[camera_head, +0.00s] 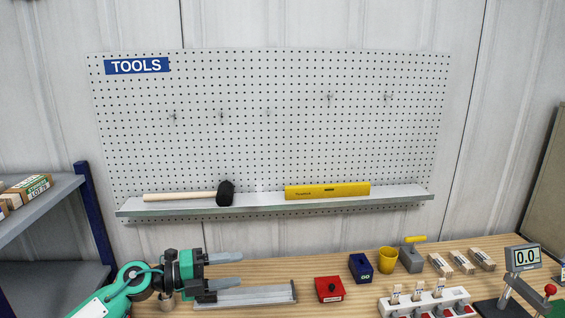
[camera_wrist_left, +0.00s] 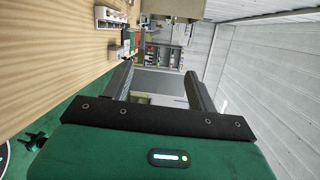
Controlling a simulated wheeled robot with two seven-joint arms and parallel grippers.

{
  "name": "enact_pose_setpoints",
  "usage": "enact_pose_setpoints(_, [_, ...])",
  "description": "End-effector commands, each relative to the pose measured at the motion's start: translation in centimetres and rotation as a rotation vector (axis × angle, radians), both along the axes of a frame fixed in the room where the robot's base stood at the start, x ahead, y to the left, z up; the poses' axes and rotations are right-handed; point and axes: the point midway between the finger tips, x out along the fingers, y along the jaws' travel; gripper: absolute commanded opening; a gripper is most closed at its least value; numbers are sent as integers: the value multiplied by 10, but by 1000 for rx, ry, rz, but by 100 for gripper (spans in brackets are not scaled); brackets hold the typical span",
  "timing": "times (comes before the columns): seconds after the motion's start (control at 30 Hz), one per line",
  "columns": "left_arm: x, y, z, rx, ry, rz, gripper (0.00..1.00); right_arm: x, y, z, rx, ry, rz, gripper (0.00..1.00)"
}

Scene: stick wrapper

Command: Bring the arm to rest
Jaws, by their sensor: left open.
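My left arm, green and white, comes in from the lower left in the head view. Its gripper (camera_head: 228,272) is over the left part of the wooden workbench (camera_head: 285,268), with its fingers pointing right. The fingers are spread apart with nothing between them. In the left wrist view, the two fingers of the left gripper (camera_wrist_left: 160,82) also stand wide apart, with only the distant room showing between them. My right gripper shows in neither view.
A grey metal piece (camera_head: 262,295) lies by the left gripper. A red box (camera_head: 329,289), blue box (camera_head: 360,267), yellow cup (camera_head: 388,260) and power strip (camera_head: 430,303) are on the bench. A shelf (camera_head: 275,203) holds a mallet (camera_head: 224,194) and yellow level (camera_head: 327,190). A blue-posted rack (camera_head: 95,215) stands left.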

Motion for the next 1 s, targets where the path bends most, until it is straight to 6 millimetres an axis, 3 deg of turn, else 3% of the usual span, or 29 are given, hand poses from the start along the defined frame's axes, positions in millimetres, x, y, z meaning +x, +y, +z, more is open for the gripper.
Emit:
enact_pose_setpoints(0.1, [-12, -18, 11, -252, 36, 107, 59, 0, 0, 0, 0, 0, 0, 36])
enact_pose_setpoints(0.2, [-16, -17, 17, -441, 87, 232, 59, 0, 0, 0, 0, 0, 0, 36])
enact_pose_setpoints(0.37, [-22, 5, 8, -692, 222, 479, 59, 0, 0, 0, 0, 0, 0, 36])
enact_pose_setpoints(0.47, [-28, 26, -12, -811, 335, 654, 59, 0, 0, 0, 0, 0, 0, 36])
enact_pose_setpoints(0.67, [-61, 72, -79, -950, 626, 1032, 59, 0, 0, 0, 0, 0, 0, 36])
enact_pose_setpoints(0.77, [-91, 91, -121, -963, 798, 1223, 59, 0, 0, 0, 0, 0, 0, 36])
enact_pose_setpoints(0.9, [-150, 108, -178, -921, 1059, 1469, 59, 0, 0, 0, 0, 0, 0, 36])
enact_pose_setpoints(1.0, [-195, 113, -209, -858, 1231, 1606, 59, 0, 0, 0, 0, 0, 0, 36])
